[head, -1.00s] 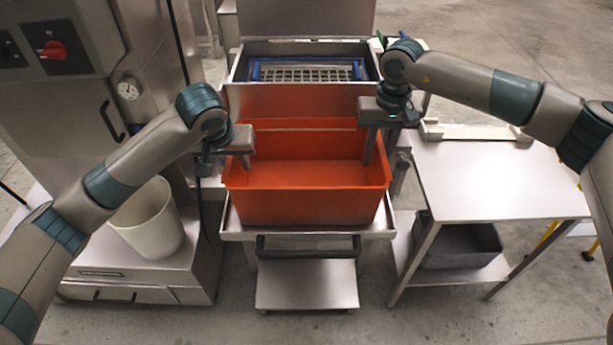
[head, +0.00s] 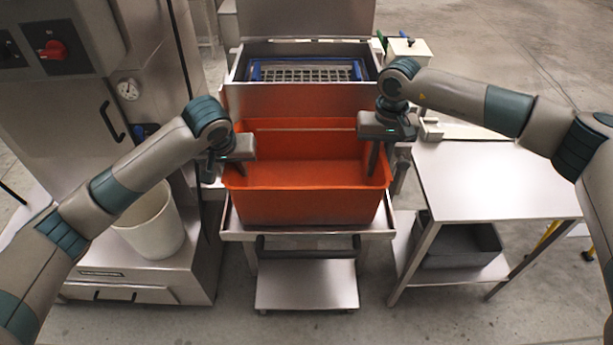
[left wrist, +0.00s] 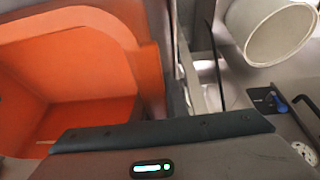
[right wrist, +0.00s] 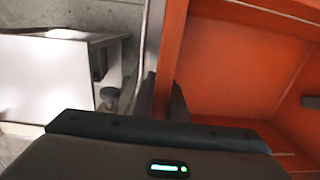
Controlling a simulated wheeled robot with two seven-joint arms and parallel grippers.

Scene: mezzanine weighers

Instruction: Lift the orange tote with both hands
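The orange tote (head: 305,207) stands upright and looks empty on a steel stand in the middle of the head view. My left gripper (head: 226,170) is at the tote's left rim, one finger inside and one outside, with a gap between them. My right gripper (head: 386,158) is at the right rim in the same way, its inner finger reaching down inside. Both look open around the rim. The tote's wall fills much of the left wrist view (left wrist: 150,60) and the right wrist view (right wrist: 235,75). The outer fingers are partly hidden.
A steel machine with a blue-framed grate (head: 305,72) stands behind the tote. A white bin (head: 150,222) stands at left beside a steel cabinet. A steel table (head: 490,185) is close on the right, with a grey tub (head: 460,245) below it.

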